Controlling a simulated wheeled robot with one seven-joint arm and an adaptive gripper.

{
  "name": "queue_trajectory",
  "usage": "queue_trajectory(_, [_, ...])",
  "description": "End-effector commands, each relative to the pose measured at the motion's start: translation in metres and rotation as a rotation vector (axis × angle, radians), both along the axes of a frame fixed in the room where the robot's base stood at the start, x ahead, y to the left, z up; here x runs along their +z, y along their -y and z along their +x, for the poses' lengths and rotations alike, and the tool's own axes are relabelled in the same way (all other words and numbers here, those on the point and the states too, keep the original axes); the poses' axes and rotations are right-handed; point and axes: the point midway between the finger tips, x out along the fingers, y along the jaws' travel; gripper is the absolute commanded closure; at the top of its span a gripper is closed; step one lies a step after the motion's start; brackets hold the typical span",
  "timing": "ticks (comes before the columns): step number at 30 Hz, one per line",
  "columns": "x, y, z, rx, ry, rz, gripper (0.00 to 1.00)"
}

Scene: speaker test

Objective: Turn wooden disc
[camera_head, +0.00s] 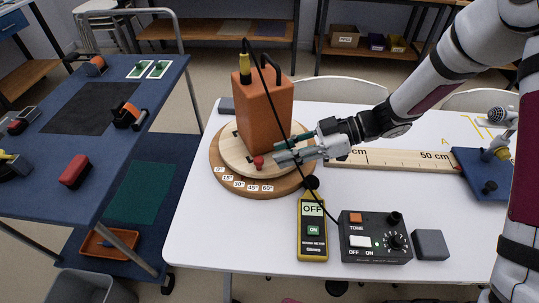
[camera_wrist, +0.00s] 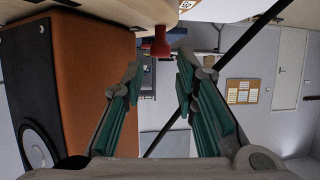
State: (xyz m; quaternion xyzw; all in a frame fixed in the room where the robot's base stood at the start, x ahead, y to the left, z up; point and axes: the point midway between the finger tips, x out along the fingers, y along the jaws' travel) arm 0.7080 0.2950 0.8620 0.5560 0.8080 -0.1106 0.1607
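The round wooden disc (camera_head: 232,157) lies on a darker wooden base (camera_head: 292,187) with angle labels from 0° to 60° along its front. An orange speaker (camera_head: 264,112) with a black handle stands on the disc and also fills the left of the wrist view (camera_wrist: 85,80). A red knob (camera_head: 258,162) sits at the disc's front edge, near the 30° label. My gripper (camera_head: 280,152) is just right of the knob, beside the speaker. In the wrist view, my gripper (camera_wrist: 160,66) is open and empty, with the red knob (camera_wrist: 155,44) just beyond and between its fingertips.
A yellow sound meter (camera_head: 312,229) and a black tone box (camera_head: 375,238) stand in front of the disc. A wooden ruler (camera_head: 395,160) runs right toward a blue stand (camera_head: 482,172). A black cable hangs from the speaker across the front of the disc. A blue table (camera_head: 100,130) stands left.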

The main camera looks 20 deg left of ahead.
Motion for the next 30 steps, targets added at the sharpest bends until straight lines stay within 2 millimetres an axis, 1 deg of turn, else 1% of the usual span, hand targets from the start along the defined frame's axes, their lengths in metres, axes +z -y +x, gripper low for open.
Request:
queue_trajectory(1, [0.005, 0.010, 0.005, -0.003, 0.004, -0.001, 0.73])
queue_trajectory(6, [0.016, 0.036, 0.014, -0.002, 0.002, 0.001, 0.73])
queue_trajectory(9, [0.021, 0.046, 0.018, -0.001, 0.003, 0.000, 0.73])
queue_trajectory(12, [0.024, 0.052, 0.021, 0.000, 0.003, 0.001, 0.73])
queue_trajectory(17, [0.025, 0.055, 0.022, 0.001, 0.002, 0.001, 0.73])
queue_trajectory(30, [0.027, 0.055, 0.023, -0.009, 0.009, -0.002, 0.73])
